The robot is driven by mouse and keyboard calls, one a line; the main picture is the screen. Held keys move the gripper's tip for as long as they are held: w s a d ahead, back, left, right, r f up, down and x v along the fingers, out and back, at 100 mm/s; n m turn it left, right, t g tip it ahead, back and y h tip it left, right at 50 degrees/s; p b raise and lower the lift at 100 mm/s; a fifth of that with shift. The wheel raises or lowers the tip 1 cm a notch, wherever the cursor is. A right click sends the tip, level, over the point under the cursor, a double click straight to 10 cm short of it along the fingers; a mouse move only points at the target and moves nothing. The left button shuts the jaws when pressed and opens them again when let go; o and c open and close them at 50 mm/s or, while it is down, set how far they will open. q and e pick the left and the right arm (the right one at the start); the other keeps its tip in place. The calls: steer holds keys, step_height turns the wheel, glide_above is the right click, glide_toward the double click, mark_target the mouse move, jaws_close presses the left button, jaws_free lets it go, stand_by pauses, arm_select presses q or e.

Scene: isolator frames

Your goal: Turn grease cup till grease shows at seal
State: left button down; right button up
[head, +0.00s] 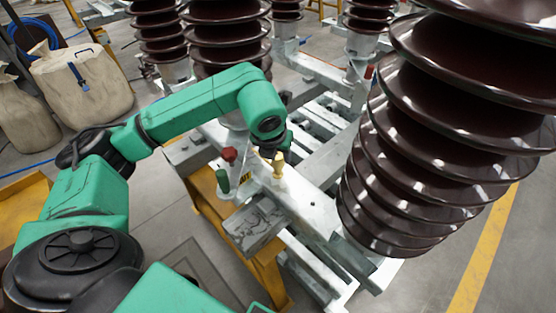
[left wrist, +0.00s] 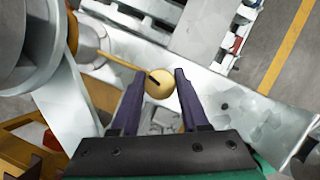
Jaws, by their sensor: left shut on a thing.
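The grease cup (head: 278,168) is a small brass-coloured piece standing on the pale metal frame in the middle of the head view. In the left wrist view its round tan top (left wrist: 160,84) lies between my fingertips, with a short dark mark on its left side. My left gripper (head: 270,150) comes down on the cup from above and is shut on it; its two dark fingers (left wrist: 159,92) sit on either side of the cup. I cannot make out the seal or any grease.
A large brown ribbed insulator (head: 440,130) stands close on the right. Sacks (head: 82,85) lie at far left; more insulators stand behind.

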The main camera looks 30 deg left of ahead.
arm_select(q)
steer(key=shift+r+m, duration=0.1)
steer(key=shift+m, duration=0.2)
steer(key=shift+c, duration=2)
jaws_free()
steer(key=v, duration=1.4)
steer(key=shift+s+r, duration=0.15)
steer(key=shift+s, duration=0.05)
